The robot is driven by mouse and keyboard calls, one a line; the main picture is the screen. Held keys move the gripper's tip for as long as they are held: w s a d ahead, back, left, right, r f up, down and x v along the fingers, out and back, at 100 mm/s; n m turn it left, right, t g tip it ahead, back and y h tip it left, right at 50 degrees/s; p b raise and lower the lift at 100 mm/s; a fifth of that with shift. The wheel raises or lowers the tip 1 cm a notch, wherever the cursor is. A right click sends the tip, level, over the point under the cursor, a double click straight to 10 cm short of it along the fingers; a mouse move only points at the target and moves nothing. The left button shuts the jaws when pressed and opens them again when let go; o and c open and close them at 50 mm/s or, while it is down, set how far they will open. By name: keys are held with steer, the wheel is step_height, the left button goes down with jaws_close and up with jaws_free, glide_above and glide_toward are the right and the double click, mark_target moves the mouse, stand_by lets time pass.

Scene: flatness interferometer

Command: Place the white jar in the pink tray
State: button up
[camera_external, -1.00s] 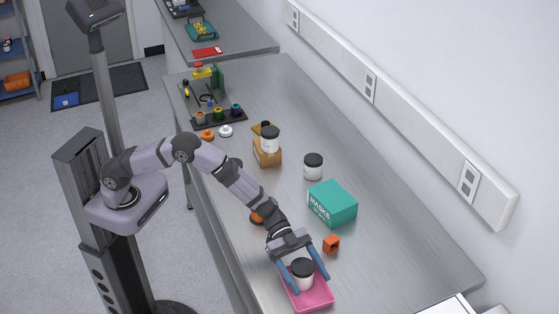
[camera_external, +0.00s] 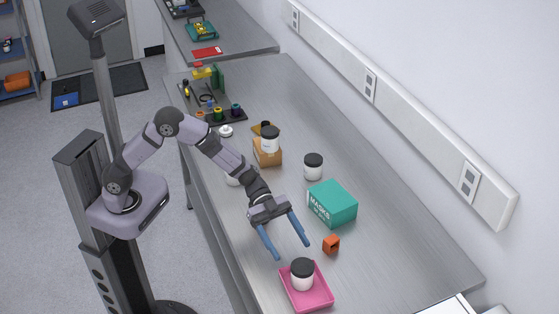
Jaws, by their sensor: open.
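A white jar (camera_external: 302,276) with a black lid stands upright in the pink tray (camera_external: 321,299) at the front end of the bench. My gripper (camera_external: 291,249) is open and empty, above and behind the tray, with its two blue fingers apart and clear of the jar. A second white jar (camera_external: 313,169) with a black lid stands on the bench behind the teal box. A third such jar (camera_external: 270,142) sits on top of a cardboard box.
A teal masks box (camera_external: 333,204) and a small orange block (camera_external: 331,244) stand right of my gripper. The cardboard box (camera_external: 267,157) is farther back. A dark rack (camera_external: 226,117) with coloured items is at the far end. The bench's right side is clear.

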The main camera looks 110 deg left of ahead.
steer(key=s+a+n+y, duration=0.1)
steer(key=s+y, duration=0.2)
steer(key=s+a+f+n+g+y, duration=0.1)
steer(key=s+a+n+y, duration=0.1)
steer(key=s+y, duration=0.1)
steer(key=s+a+n+g+y, duration=0.1)
steer(key=s+n+y, duration=0.1)
steer(key=s, duration=0.1)
steer(key=shift+s+a+f+y, duration=0.15)
steer(key=shift+a+f+y, duration=0.15)
steer(key=shift+f+y, duration=0.1)
steer(key=s+f+g, duration=0.1)
steer(key=s, duration=0.2)
steer(key=s+d+f+n+g, duration=0.1)
steer(key=s, duration=0.3)
steer(key=s+d+f+g, duration=0.1)
steer(key=s, duration=0.3)
steer(key=shift+f+n+g+y, duration=0.1)
steer(key=shift+n+g+y, duration=0.2)
steer(key=shift+g, duration=0.1)
steer(key=s+d+f+g+h, duration=0.1)
steer(key=s+d+g, duration=0.1)
steer(key=s, duration=0.6)
steer(key=s+d+f+g, duration=0.1)
steer(key=s+d+g, duration=0.2)
steer(key=s, duration=0.5)
steer(key=shift+s+d+f+h, duration=0.2)
steer(key=shift+d+h, duration=0.2)
steer(key=shift+d, duration=0.35)
